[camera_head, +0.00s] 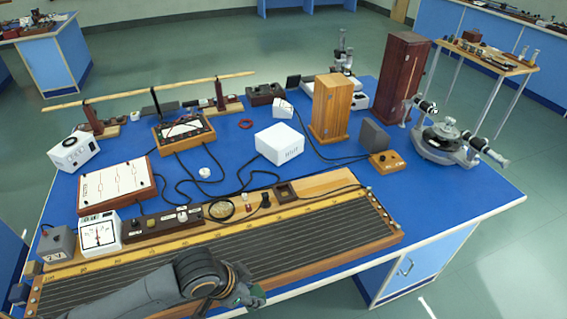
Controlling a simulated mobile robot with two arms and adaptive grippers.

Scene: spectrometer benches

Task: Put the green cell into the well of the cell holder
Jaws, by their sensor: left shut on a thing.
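My left gripper (248,292) is low in the picture, over the front edge of the long ruled wooden board. It is shut. A small patch of green (238,301) shows at its fingers and looks like part of the green cell, mostly hidden by the gripper. A small wooden block with a dark square opening (286,193) sits at the back edge of the board, up and right of the gripper and well apart from it. It may be the cell holder; the view is too small to be sure. My right gripper is not in view.
The ruled board (330,232) fills the front of the blue bench. A magnifier ring (220,210), a white box (279,144), a wooden cabinet (331,108) and a spectrometer (446,142) stand behind. Cables cross the middle. The bench's right front (455,200) is clear.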

